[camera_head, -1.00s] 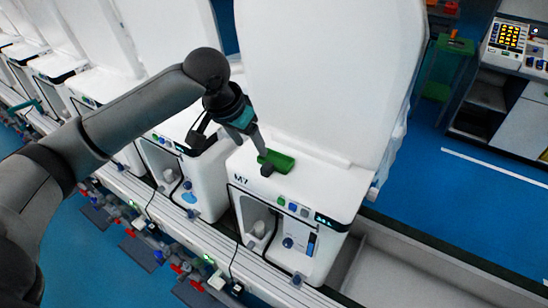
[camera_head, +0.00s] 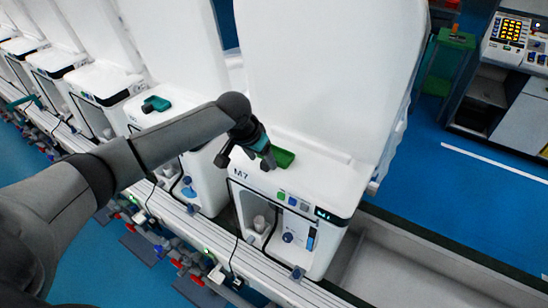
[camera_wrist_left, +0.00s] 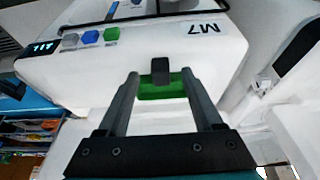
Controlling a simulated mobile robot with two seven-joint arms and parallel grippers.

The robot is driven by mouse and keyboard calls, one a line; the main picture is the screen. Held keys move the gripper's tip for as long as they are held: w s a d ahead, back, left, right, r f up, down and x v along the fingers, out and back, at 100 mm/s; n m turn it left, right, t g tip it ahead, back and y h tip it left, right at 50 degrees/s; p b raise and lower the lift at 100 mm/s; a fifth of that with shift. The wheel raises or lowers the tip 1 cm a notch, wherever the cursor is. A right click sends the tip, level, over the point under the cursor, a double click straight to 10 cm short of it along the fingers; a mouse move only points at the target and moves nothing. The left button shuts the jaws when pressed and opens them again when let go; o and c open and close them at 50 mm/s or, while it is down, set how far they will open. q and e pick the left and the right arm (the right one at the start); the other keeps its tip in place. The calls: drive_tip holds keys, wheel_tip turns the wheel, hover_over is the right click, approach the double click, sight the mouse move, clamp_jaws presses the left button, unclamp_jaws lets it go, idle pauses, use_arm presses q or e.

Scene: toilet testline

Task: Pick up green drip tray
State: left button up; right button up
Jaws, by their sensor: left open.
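The green drip tray (camera_head: 284,157) lies on the flat white top of the machine marked M7 (camera_head: 265,190). My left gripper (camera_head: 268,162) is over the tray's left end and hides part of it. In the left wrist view the tray (camera_wrist_left: 165,88) shows as a green strip between the open fingers (camera_wrist_left: 160,73), with a dark block at its middle. One finger stands on each side of that block. I cannot tell whether the fingers touch the tray. My right gripper is not in view.
A teal-green piece (camera_head: 156,104) sits on the neighbouring machine to the left. A tall white panel (camera_head: 320,70) rises behind M7. A trough (camera_head: 390,265) runs at the lower right. The blue floor (camera_head: 460,190) beyond it is largely clear.

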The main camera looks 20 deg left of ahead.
use_arm(q)
drive_tip(key=shift+x, duration=1.3)
clamp_jaws()
